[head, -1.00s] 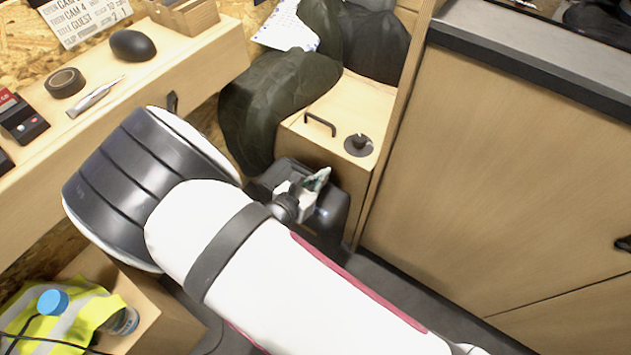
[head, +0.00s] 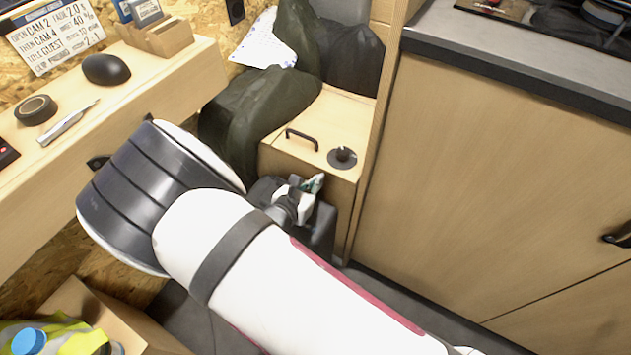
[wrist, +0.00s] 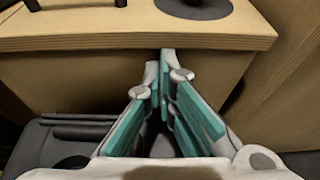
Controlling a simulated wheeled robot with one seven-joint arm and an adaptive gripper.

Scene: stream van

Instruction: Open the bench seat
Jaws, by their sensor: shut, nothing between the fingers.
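The bench seat is a pale wooden box with a flat lid (head: 315,118) in the head view. A black bar handle (head: 302,139) and a round black fitting with a short knob (head: 342,157) sit on the lid. The lid's front edge (wrist: 90,44) crosses the upper part of the wrist view, and the lid lies flat. My gripper (head: 314,184) is in front of the box's front face. In the wrist view my gripper (wrist: 164,62) has its teal-padded fingertips together, empty, close to the lid's edge. I cannot tell whether they touch it.
Dark green fabric (head: 235,120) covers the left part of the bench. A dark case (wrist: 62,140) stands on the floor below my gripper. A tall wooden cabinet (head: 480,180) closes off the right side. A desk (head: 130,95) with a mouse (head: 107,69) is at the left.

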